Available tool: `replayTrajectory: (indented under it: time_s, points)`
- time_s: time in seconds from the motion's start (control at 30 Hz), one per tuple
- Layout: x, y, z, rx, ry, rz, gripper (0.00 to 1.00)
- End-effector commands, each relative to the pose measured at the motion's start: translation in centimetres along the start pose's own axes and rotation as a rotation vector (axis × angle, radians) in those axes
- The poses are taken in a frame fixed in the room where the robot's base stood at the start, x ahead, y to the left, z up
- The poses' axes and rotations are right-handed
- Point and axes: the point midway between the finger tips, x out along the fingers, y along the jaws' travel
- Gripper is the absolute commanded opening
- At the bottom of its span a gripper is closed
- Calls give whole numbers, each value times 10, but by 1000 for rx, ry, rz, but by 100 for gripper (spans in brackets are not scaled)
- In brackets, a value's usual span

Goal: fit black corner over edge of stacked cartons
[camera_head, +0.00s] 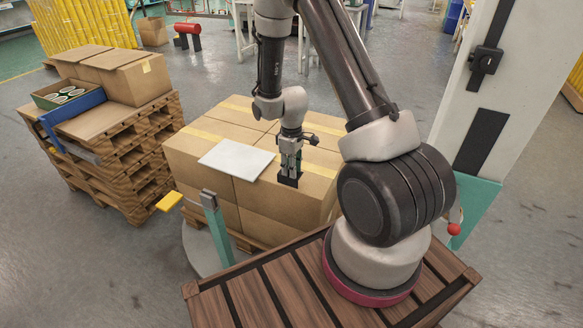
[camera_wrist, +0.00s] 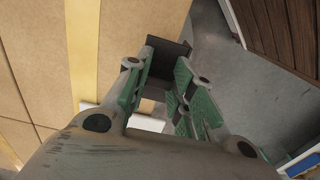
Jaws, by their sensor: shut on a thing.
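The stacked cartons (camera_head: 200,152) stand on a pallet in the middle of the head view, brown with yellow tape. My gripper (camera_head: 290,172) points down at the near edge of the stack's top and is shut on the black corner (camera_head: 288,182). In the wrist view the black corner (camera_wrist: 165,47) shows between and beyond the green-padded fingers of my gripper (camera_wrist: 160,85). It lies at the carton edge (camera_wrist: 130,35), partly over it in the picture. Whether it touches the cartons, I cannot tell. The fingers hide part of it.
A white sheet (camera_head: 236,159) lies on the carton top, left of my gripper. A teal post (camera_head: 213,225) with a yellow paddle (camera_head: 169,201) stands in front of the stack. A white column (camera_head: 500,85) rises at right. Stacked pallets with boxes (camera_head: 125,150) stand at left.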

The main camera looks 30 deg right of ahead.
Motion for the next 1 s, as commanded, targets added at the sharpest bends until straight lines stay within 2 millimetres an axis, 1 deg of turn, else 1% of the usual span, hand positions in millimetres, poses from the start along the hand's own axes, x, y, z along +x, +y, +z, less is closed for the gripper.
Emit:
replayTrajectory:
  time_s: [0.33,1.0]
  points:
    - [4,0,0,0,0,0,8]
    - [30,0,0,0,-1,-1,8]
